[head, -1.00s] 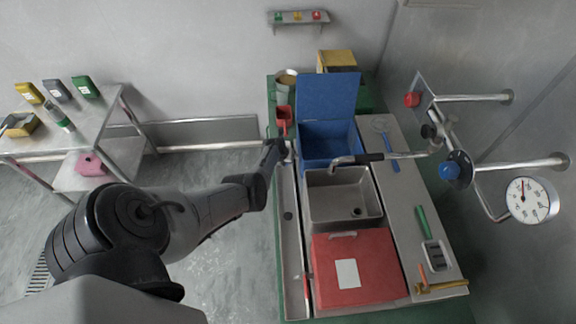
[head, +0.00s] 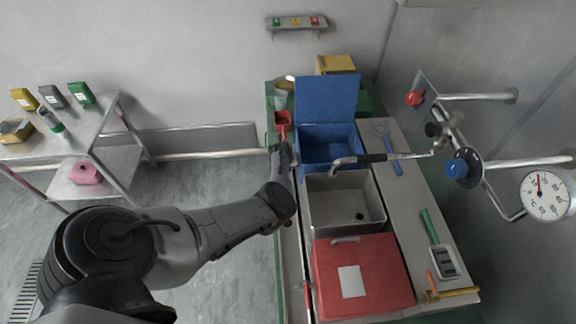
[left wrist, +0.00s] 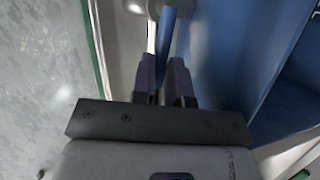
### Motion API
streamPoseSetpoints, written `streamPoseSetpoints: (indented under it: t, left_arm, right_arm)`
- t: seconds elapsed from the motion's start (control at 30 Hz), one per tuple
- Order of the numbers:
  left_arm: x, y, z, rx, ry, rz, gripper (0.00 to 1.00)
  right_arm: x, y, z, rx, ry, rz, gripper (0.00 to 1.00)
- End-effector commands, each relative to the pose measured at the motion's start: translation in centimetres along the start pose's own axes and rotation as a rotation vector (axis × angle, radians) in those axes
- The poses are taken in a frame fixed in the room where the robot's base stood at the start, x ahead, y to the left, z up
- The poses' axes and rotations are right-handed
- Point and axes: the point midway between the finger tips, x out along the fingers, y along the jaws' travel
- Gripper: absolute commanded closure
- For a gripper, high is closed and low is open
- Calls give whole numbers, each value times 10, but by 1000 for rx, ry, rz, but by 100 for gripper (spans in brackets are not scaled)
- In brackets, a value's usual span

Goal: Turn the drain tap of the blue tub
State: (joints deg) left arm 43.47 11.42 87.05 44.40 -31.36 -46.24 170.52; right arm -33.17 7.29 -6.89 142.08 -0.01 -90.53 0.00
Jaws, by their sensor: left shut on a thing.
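The blue tub (head: 328,147) stands toward the back of the green bench, its blue lid (head: 327,98) raised. In the left wrist view its blue wall (left wrist: 238,50) rises at the right. A blue bar (left wrist: 166,36), seemingly the drain tap's lever, runs up from between the fingers to a round silver fitting (left wrist: 172,4). My left gripper (left wrist: 165,75) is shut on this blue bar. In the head view the gripper (head: 283,148) is at the tub's left side, over the front trough, and my wrist hides the tap. My right gripper is in neither current view.
A steel sink (head: 343,203) and a closed red tub (head: 362,275) stand beside the blue tub. A swivel spout (head: 375,158) reaches over the sink. A red scoop (head: 283,118) lies just beyond my left gripper.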

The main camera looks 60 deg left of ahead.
Motion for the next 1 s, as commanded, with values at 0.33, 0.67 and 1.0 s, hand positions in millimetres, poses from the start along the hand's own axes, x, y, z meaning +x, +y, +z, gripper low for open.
streamPoseSetpoints:
  t: [0.33,0.67,1.0]
  left_arm:
    - [1,1,0,1,-1,1,70]
    - [0,0,0,1,-1,0,60]
    - [-29,-1,1,-1,-2,1,60]
  right_arm:
    - [0,-1,0,3,-1,-3,57]
    - [0,-3,0,10,0,-8,57]
    - [-13,-2,-4,10,0,-8,57]
